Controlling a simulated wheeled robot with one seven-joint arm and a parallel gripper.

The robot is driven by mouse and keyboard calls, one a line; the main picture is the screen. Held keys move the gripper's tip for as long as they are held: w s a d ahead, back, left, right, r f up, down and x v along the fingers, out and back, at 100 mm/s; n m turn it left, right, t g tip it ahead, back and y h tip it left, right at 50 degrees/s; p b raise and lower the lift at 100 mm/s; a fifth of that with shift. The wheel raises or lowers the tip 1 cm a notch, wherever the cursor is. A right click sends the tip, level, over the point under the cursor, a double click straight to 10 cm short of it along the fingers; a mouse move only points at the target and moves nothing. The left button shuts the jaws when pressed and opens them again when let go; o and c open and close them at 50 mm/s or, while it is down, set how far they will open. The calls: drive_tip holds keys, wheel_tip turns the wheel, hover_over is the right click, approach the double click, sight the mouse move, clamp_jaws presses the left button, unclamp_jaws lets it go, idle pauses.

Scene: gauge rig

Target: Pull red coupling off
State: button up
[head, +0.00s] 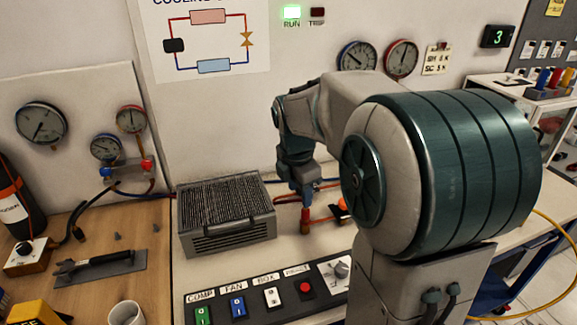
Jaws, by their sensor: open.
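The red coupling (305,215) appears as a small upright red piece with a darker lower end, standing on the bench near the copper-coloured pipework, just right of the finned unit. My gripper (304,202) points down directly over it, with its fingertips at the coupling's top. The gripper is open; whether the fingers touch the coupling cannot be told at this size. A small orange-red knob (342,204) shows right of the coupling, partly hidden by my arm. My arm's large green joint hides the bench further right.
The finned condenser unit (226,219) stands close left of my gripper. A switch panel (270,299) lies in front. A gauge manifold (128,172) with blue and red knobs and hoses is at the left wall.

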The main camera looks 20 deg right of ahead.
sight(305, 211)
drive_tip(key=w+d+f+n, duration=0.2)
drive_tip(key=w+d+n, duration=0.2)
drive_tip(key=w+n, duration=0.25)
drive_tip(key=f, duration=0.8)
drive_tip(key=d+f, duration=0.1)
drive_tip(key=f, duration=0.4)
drive_tip(key=shift+w, duration=0.4)
clamp_jaws()
